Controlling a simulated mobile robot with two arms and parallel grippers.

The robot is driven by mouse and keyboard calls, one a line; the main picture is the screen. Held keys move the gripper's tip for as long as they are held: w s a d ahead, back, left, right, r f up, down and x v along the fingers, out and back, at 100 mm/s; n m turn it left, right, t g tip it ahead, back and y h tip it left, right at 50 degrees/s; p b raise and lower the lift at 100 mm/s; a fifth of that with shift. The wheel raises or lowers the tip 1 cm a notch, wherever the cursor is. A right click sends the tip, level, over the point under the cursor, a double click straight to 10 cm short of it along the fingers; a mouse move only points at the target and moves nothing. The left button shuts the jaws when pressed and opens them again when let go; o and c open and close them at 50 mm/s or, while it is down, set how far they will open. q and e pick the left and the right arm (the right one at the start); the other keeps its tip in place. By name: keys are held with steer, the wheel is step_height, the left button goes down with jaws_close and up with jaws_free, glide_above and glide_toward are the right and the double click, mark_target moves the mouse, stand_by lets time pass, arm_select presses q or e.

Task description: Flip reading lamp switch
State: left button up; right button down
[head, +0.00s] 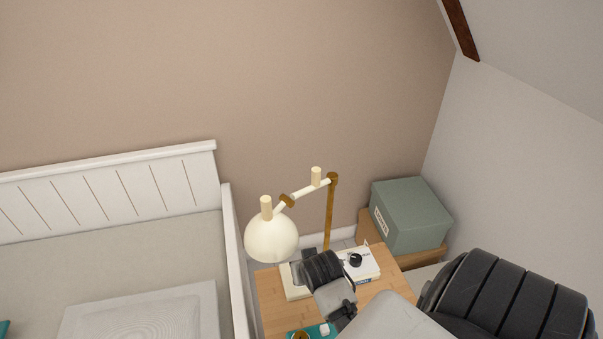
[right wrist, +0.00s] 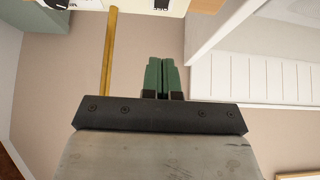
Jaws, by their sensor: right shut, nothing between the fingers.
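The reading lamp has a cream dome shade (head: 271,239) and a brass post (head: 329,215). The post also shows in the right wrist view (right wrist: 108,55), to the left of my right gripper (right wrist: 161,80) and apart from it. A cream knob (head: 266,207) tops the shade, and a cream cylinder (head: 316,177) stands on the lamp's arm. I cannot tell which part is the switch. My right gripper's green fingers are shut with nothing between them. In the head view my right arm reaches in over the nightstand, below the shade; its fingertips are not clear there. My left gripper is not in view.
The wooden nightstand (head: 271,294) holds books (head: 364,272), a small black object (head: 355,260) and a teal item (head: 318,332). A grey-green box (head: 411,215) stands at the back right. A white bed (head: 233,260) is on the left. Space above the lamp is clear.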

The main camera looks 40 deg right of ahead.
steer(key=b+x, duration=0.1)
steer(key=x, duration=0.9)
steer(key=shift+w+d+f, duration=0.15)
steer(key=shift+w+f, duration=0.05)
steer(key=shift+s+f, duration=0.25)
steer(key=shift+f, duration=0.95)
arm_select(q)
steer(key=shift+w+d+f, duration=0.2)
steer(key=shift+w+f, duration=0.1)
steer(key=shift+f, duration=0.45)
arm_select(e)
steer(key=shift+s+f, duration=0.1)
steer(key=shift+f, duration=0.55)
arm_select(q)
steer(key=shift+b, duration=0.35)
arm_select(e)
steer(key=shift+a, duration=0.25)
